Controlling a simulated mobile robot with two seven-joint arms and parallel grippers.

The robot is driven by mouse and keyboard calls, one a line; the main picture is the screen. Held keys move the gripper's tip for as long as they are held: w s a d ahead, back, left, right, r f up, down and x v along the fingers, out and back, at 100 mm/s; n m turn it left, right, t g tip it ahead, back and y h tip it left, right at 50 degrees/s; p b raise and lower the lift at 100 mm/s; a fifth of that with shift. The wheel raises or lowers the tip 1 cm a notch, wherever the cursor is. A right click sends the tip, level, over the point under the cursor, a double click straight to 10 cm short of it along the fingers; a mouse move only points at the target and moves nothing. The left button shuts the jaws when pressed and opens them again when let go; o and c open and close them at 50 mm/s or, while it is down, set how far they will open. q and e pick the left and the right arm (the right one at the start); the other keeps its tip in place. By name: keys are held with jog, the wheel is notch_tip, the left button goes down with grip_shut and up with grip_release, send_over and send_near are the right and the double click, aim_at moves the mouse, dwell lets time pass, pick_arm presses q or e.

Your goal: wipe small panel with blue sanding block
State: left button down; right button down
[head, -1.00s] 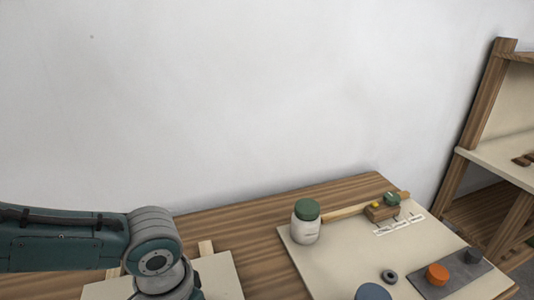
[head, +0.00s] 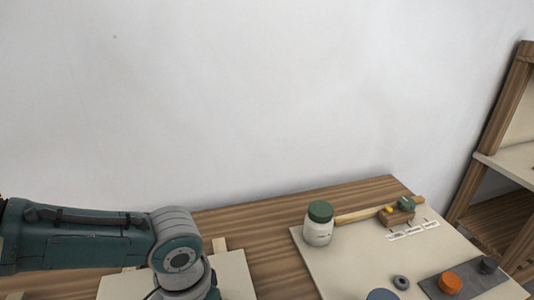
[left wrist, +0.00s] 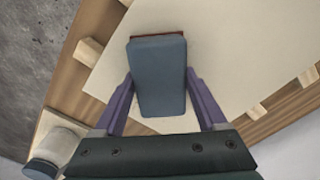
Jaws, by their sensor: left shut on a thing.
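The blue sanding block (left wrist: 158,80) is between the purple fingers of my left gripper (left wrist: 160,100) in the left wrist view. The gripper is shut on it. A brown edge shows at the block's far end. The block is over the cream small panel (left wrist: 225,45); I cannot tell whether it touches it. In the head view the panel (head: 236,272) lies at the lower left, partly behind my left arm. My left gripper and the block are hidden there. My right gripper is not in view.
Wooden battens (left wrist: 88,51) stick out around the panel. A larger cream board (head: 350,268) to the right holds a green-lidded jar (head: 319,224), a wooden block (head: 395,217), a dark ring (head: 401,282) and a grey mat with an orange knob (head: 450,283). A shelf (head: 500,160) stands far right.

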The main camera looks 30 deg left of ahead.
pick_arm(q)
jog(key=shift+w+d+f+b, duration=0.1)
jog(key=shift+w+d+b, duration=0.4)
jog(key=shift+w+d, duration=0.3)
jog(key=shift+w+d+f+b, duration=0.1)
jog(key=shift+w+d+b, duration=0.4)
jog(key=shift+w, duration=0.4)
jog(key=shift+w+d+b, duration=0.55)
jog(key=shift+w+d, duration=0.4)
jog(key=shift+w+d+r, duration=0.15)
jog(key=shift+w+r, duration=0.05)
jog(key=shift+r, duration=0.15)
notch_tip(320, 180, up, 6)
jog(key=p, duration=0.6)
notch_tip(320, 180, up, 3)
jog(key=p, duration=0.3)
